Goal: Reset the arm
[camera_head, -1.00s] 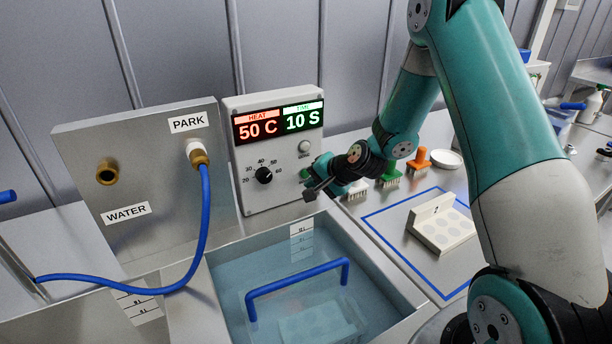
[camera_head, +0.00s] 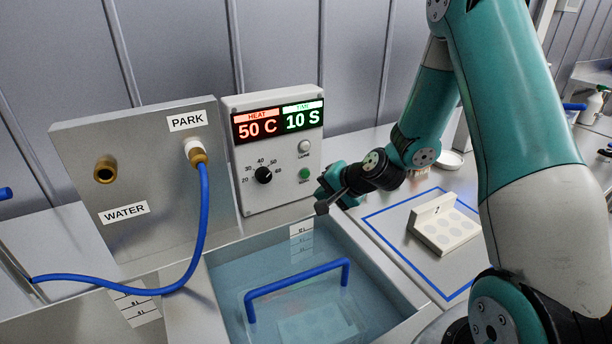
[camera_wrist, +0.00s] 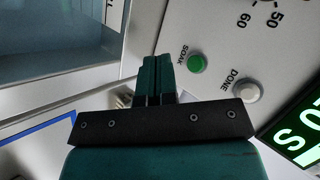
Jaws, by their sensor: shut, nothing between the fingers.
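My gripper (camera_head: 324,202) is in front of the lower right of the white control box (camera_head: 240,178), above the back right corner of the water basin. In the wrist view its two dark teal fingers (camera_wrist: 157,82) lie side by side, shut and empty. The green SOAK button (camera_wrist: 196,63) is just beyond the fingertips, to their right in that view, with a gap between. The white DONE button (camera_wrist: 246,91) is further right. In the head view the green button (camera_head: 304,174) is fully visible, left of and above the gripper.
The basin (camera_head: 398,290) holds water and a submerged basket with a blue handle (camera_head: 298,288). A blue hose (camera_head: 196,235) runs from the PARK fitting. My arm partly hides the brushes and dish behind it.

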